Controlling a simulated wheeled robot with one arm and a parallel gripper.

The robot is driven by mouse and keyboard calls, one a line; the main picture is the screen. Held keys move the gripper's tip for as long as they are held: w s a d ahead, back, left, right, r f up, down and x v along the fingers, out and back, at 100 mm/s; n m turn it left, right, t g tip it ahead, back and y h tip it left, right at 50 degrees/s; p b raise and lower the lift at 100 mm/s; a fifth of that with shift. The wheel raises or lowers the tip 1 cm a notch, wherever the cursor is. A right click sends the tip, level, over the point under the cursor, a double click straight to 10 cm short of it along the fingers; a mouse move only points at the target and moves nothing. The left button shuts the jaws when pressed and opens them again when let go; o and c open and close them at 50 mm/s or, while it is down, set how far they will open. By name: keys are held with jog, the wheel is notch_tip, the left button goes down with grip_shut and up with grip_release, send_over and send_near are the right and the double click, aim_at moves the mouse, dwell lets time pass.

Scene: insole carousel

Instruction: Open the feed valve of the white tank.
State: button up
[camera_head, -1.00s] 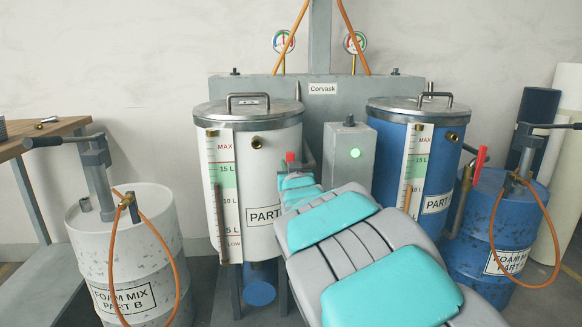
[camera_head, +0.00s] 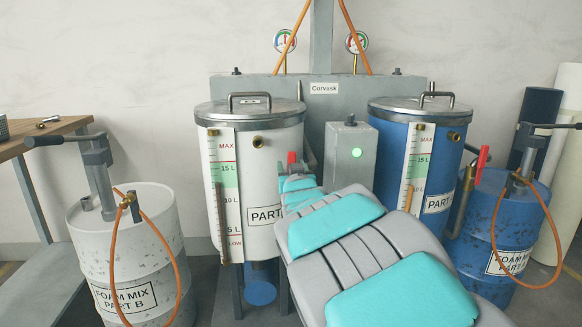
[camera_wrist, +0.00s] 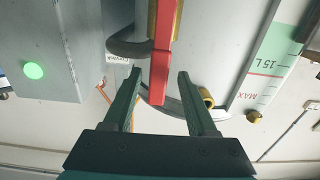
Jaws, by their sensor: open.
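The white tank (camera_head: 260,185) stands left of centre in the head view, with a lid and a level gauge strip. Its red valve lever (camera_head: 292,158) stands upright at the tank's right side, partly hidden by my arm. In the wrist view, which is upside down, the red lever (camera_wrist: 162,60) runs between the two fingers of my gripper (camera_wrist: 160,76). The fingers are open, with a gap on each side of the lever. The white tank also shows in the wrist view (camera_wrist: 212,50).
A grey box (camera_head: 350,172) with a green lamp stands just right of the lever. The blue tank (camera_head: 390,165) has its own red lever (camera_head: 481,160). White and blue drums with pumps and orange hoses stand at either side.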

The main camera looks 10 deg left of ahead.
jog(key=v, duration=0.6)
jog(key=shift+s+b, duration=0.25)
jog(key=shift+b, duration=0.1)
jog(key=shift+d, duration=0.1)
jog(key=s+d+f+m+g+h, duration=0.15)
jog(key=s+d+f+g, duration=0.25)
jog(key=s+d+f, duration=0.4)
jog(key=s+d+f+m+g+h, duration=0.1)
jog(key=s+d+f+g+h, duration=0.3)
jog(key=d+f, duration=0.45)
jog(key=s+d+f+g, duration=0.2)
jog(key=s+d+g, duration=0.1)
jog(key=s, duration=0.8)
jog(key=s+d+f+g, duration=0.2)
jog(key=s+d+g, duration=0.1)
jog(key=s, duration=0.9)
jog(key=s+d+f+g, duration=0.2)
jog(key=s+g, duration=0.3)
jog(key=s, duration=0.6)
jog(key=shift+s+d+f+m, duration=0.3)
jog(key=shift+d+m, duration=0.15)
jog(key=shift+d, duration=0.2)
